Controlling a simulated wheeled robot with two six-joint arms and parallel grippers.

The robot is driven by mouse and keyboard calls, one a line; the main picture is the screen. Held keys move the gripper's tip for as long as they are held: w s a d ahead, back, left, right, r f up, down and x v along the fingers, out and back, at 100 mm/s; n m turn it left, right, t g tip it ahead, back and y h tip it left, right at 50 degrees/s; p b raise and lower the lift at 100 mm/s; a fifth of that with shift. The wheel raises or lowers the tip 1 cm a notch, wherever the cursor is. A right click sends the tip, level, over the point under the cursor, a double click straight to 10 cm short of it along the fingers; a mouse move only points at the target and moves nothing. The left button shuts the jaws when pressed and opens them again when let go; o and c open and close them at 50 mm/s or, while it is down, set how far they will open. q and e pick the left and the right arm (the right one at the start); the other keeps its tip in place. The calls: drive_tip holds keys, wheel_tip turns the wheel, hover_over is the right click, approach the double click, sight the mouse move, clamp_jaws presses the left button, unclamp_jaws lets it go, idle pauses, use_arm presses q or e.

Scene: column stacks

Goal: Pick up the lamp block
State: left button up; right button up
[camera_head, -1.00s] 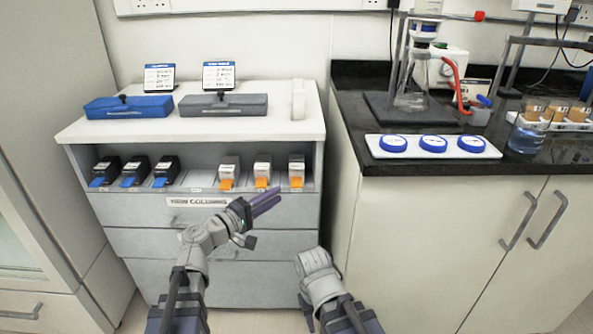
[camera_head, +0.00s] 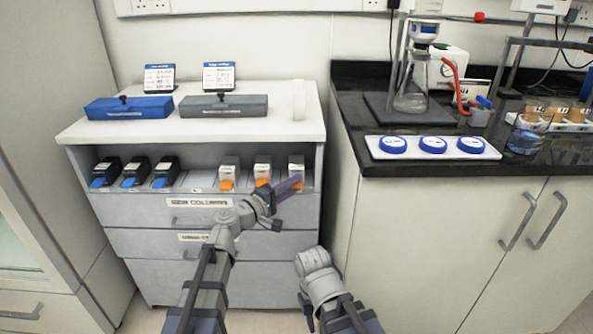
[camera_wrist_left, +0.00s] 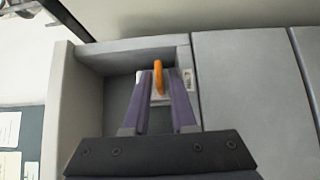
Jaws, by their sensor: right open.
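Several small upright blocks stand in the open bay of the grey drawer cabinet. Three are white with orange tabs, and the rightmost one (camera_head: 296,164) has my left gripper (camera_head: 297,182) just in front of it. No block shows a readable name, so I cannot tell which is called the lamp block. In the left wrist view, the left gripper (camera_wrist_left: 159,76) is open, its purple fingers on either side of an orange tab (camera_wrist_left: 159,80); the white block body is partly hidden behind them. My right gripper (camera_head: 308,314) is low near the front, mostly hidden by its own arm.
Three black blocks with blue tabs (camera_head: 131,171) stand at the bay's left. The cabinet side wall (camera_wrist_left: 70,115) is close to the left gripper. A blue case (camera_head: 130,108) and a grey case (camera_head: 223,106) lie on top. The counter at right holds glassware.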

use_arm(q)
clamp_jaws()
idle(1.4)
